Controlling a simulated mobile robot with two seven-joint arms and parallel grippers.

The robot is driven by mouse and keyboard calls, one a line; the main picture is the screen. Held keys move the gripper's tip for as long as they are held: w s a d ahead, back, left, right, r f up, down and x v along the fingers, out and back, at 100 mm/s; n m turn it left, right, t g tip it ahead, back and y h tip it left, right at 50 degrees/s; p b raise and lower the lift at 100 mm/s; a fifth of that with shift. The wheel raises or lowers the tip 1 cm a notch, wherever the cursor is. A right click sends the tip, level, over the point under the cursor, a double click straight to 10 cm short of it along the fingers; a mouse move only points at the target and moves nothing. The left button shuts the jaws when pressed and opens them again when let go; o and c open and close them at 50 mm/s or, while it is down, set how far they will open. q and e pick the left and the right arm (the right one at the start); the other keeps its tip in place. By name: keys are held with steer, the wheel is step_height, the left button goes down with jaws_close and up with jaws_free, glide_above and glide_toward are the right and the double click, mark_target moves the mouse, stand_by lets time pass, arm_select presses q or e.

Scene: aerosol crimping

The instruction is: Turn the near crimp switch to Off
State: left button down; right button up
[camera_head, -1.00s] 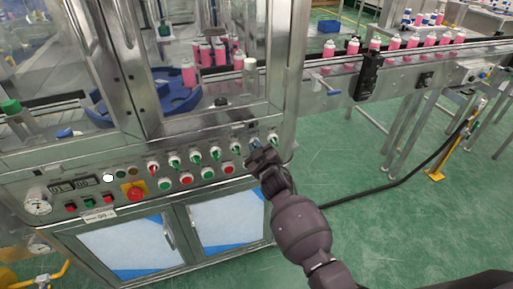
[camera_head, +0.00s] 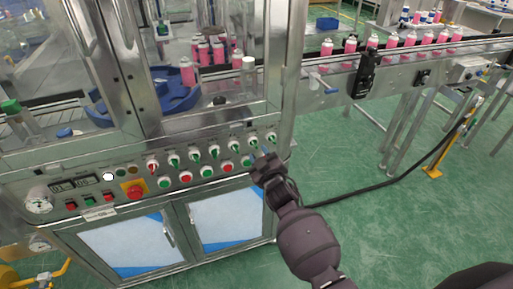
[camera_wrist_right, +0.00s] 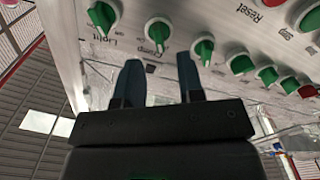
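The near crimp switch (camera_head: 254,142) is a green knob on a white round base, second from the right in the panel's upper row. It also shows in the right wrist view (camera_wrist_right: 157,32), upside down, beside a small label that looks like Crimp. The knob stands slightly tilted; I cannot read its set position. My right gripper (camera_head: 262,160) is just below and in front of the switch. In the right wrist view its two fingers (camera_wrist_right: 160,78) are apart with nothing between them, and the knob lies beyond the tips, apart from them. My left gripper is not in view.
A Light knob (camera_wrist_right: 103,14) and another green knob (camera_wrist_right: 204,48) flank the switch closely. Red and green buttons (camera_head: 186,177) and a red emergency stop (camera_head: 135,192) share the panel. A conveyor (camera_head: 400,62) with pink cans runs at right.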

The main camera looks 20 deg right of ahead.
steer(key=s, duration=0.6)
steer(key=shift+s+d, duration=0.1)
stand_by(0.4)
steer(key=s+d+f+m+g, duration=0.2)
steer(key=s+f, duration=0.2)
steer(key=s, duration=0.5)
steer(key=s+d+f+m+g, duration=0.1)
steer(key=s+d+f+g, duration=0.1)
steer(key=s, duration=0.7)
steer(key=s+d+f+m+g, duration=0.2)
steer(key=s+f, duration=0.4)
steer(key=s, duration=0.4)
steer(key=shift+d+f+m+g+h, duration=0.2)
steer(key=shift+d+m+g+h, duration=0.15)
steer(key=shift+d, duration=0.5)
steer(key=shift+w, duration=0.15)
